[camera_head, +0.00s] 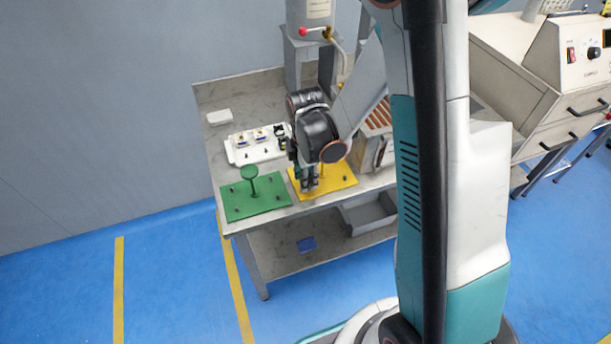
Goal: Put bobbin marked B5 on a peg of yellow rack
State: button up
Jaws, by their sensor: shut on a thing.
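The yellow rack (343,184) is a flat yellow plate with short dark pegs, lying near the front edge of the table. My gripper (309,184) points down over the left part of this rack, with its fingertips close to the plate. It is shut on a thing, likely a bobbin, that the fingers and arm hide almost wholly. I cannot read a B5 mark, nor tell whether the held thing touches a peg. A white rack (240,156) behind carries small white bobbins with dark and yellowish parts; their marks are too small to read.
A green rack (262,208) with a green disc-topped post (250,175) lies just left of the yellow rack. A slatted box (375,125) stands to the right, close to my arm. A small white block (219,117) lies at the back left. A grey bin (372,216) is on the lower shelf.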

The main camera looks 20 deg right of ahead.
jog(key=shift+f, duration=0.25)
jog(key=shift+f+b, duration=0.35)
jog(key=shift+b, duration=0.15)
jog(key=shift+f+b, duration=0.5)
jog(key=shift+f, duration=0.05)
jog(key=o, duration=1.1)
jog(key=shift+r, duration=0.1)
jog(key=shift+c, duration=0.2)
jog(key=shift+r, duration=0.1)
notch_tip(320, 180, up, 12)
